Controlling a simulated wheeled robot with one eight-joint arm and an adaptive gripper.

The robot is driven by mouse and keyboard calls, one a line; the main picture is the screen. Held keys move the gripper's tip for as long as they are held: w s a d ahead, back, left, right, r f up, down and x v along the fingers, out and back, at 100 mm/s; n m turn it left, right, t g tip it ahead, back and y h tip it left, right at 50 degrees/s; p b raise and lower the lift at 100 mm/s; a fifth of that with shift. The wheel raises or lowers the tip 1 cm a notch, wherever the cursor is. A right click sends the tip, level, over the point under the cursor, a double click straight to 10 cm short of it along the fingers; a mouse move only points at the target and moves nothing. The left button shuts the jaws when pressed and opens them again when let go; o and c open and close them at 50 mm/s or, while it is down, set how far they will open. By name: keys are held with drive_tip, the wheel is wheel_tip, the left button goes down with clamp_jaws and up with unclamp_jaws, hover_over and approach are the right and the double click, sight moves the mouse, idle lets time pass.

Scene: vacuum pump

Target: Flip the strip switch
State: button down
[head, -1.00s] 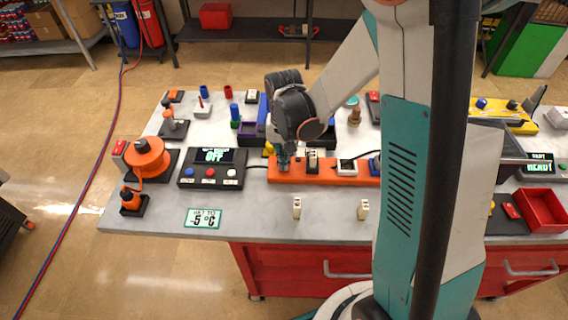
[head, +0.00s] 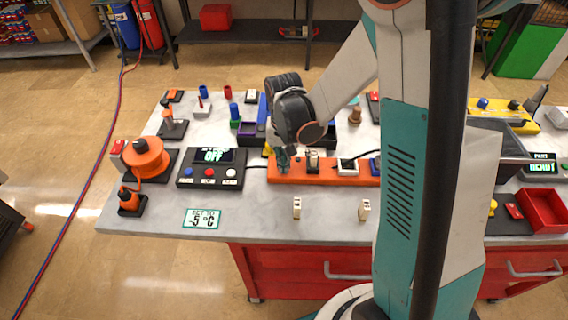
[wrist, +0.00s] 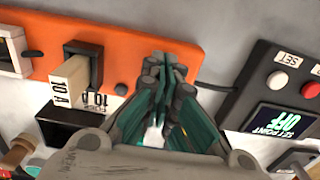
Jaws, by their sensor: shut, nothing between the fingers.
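The orange power strip (head: 340,176) lies across the middle of the table. It also shows in the wrist view (wrist: 205,30). My gripper (head: 284,165) is over the left end of the strip, pointing down. In the wrist view my gripper's fingers (wrist: 160,72) are together and empty, with the tips over the strip's end. I cannot tell whether they touch it. The strip switch is not clearly visible; the fingers may hide it. A black fuse holder with a cream 10 A fuse (wrist: 68,82) stands on the strip beside the fingers.
A black control box (head: 212,168) left of the strip has several buttons and a display reading OFF. Two cream fuses (head: 297,207) (head: 364,210) stand in front of the strip. The table front is mostly clear.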

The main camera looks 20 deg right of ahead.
drive_tip(key=shift+f, duration=0.15)
drive_tip(key=shift+r+p, duration=2.2)
drive_tip(key=shift+r, duration=1.35)
drive_tip(key=shift+r, duration=0.1)
drive_tip(key=s+r+n+t+b, duration=0.2)
drive_tip(key=s+r+t+b, duration=0.1)
drive_tip(key=s, duration=0.4)
drive_tip(key=s+r+n+t+b, duration=0.2)
drive_tip(key=s+r+t+b, duration=0.2)
drive_tip(key=s, duration=0.4)
wheel_tip(320, 180, up, 3)
drive_tip(key=shift+s+f+n+b, duration=0.2)
drive_tip(key=shift+s+n+b, duration=0.1)
drive_tip(key=shift+b, duration=0.3)
